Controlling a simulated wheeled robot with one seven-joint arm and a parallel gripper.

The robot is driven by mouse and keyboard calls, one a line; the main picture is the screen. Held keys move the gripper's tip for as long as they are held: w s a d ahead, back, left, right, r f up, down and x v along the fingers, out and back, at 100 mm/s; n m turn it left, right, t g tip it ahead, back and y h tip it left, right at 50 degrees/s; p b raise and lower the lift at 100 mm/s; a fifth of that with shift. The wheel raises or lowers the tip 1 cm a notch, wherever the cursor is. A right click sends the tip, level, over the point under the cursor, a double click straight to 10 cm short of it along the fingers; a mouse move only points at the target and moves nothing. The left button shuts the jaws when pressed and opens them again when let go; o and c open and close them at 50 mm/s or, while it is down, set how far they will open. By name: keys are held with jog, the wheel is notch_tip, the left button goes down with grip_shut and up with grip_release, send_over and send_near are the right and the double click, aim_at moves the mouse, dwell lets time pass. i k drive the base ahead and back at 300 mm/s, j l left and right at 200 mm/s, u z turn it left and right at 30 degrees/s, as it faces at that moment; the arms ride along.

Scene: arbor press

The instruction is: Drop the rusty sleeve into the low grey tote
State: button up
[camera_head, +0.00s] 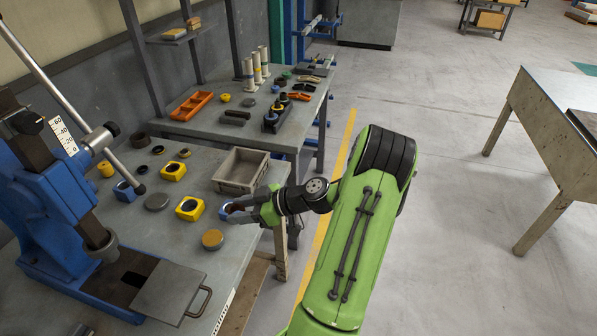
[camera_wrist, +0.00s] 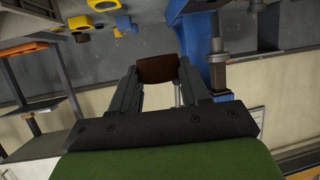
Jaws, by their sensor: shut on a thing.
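My gripper (camera_head: 240,208) reaches in from the right over the front edge of the press bench. In the wrist view my gripper (camera_wrist: 158,76) is shut on the rusty sleeve (camera_wrist: 158,68), a short brown cylinder between the fingertips. In the head view the fingers largely hide the sleeve. The low grey tote (camera_head: 229,187) stands on the bench just behind my gripper, near the right edge. It is open at the top and looks empty. The sleeve is in front of the tote, not over it.
A blue arbor press (camera_head: 50,205) stands at the left, with a grey plate (camera_head: 168,291) in front. Yellow housings (camera_head: 190,208), a grey disc (camera_head: 157,201) and a tan-topped disc (camera_head: 212,240) lie near my gripper. A second bench behind holds an orange tray (camera_head: 191,106).

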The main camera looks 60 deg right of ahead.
aim_at(249, 177)
jog(key=z, duration=1.35)
jog(key=i+u, duration=0.2)
jog(key=u, duration=0.25)
jog(key=i+l+u, duration=0.15)
jog(key=u, duration=0.25)
jog(key=i+l+u, duration=0.15)
jog(key=u, duration=0.3)
